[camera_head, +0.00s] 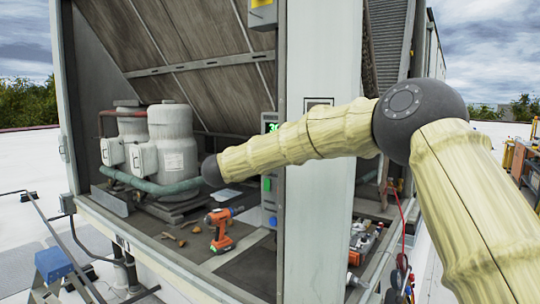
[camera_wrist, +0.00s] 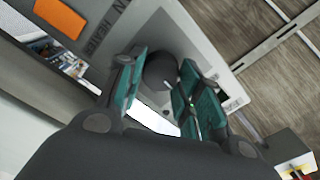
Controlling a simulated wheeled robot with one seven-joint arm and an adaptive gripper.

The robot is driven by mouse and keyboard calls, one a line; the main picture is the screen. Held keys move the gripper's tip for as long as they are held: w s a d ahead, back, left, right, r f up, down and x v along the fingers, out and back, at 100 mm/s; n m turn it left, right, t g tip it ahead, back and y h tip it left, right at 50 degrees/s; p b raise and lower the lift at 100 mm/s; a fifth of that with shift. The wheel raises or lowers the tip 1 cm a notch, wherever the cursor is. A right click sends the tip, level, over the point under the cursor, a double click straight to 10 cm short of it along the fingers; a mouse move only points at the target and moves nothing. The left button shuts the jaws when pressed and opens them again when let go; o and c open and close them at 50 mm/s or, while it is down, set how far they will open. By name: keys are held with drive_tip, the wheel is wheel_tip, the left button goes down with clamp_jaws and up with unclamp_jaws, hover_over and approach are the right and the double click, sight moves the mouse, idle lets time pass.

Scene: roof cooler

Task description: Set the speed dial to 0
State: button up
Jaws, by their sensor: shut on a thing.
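The speed dial (camera_wrist: 160,74) is a dark round knob on a grey panel (camera_wrist: 205,40) in the wrist view. My gripper (camera_wrist: 162,64) has its two teal-padded fingers on either side of the dial, shut on it. The dial's numbers and setting cannot be read. In the head view the panel's narrow side (camera_head: 269,190) shows a lit green display (camera_head: 271,127), a green button and a blue button. The dial and my fingers are hidden there by my arm.
An orange drill (camera_head: 221,230) stands on the cabinet floor, with small loose parts to its left. Two grey compressors (camera_head: 172,150) with pipes stand at the back left. A pale cabinet post (camera_head: 312,220) stands close by my forearm. An orange switch (camera_wrist: 60,18) sits near the "HEATER" lettering.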

drive_tip(key=shift+f+n, duration=0.25)
drive_tip(key=shift+n, duration=0.05)
drive_tip(key=o, duration=0.7)
drive_tip(key=shift+r, duration=0.15)
drive_tip(key=shift+o, duration=0.2)
drive_tip(key=v, duration=1.2)
drive_tip(key=shift+d, duration=0.15)
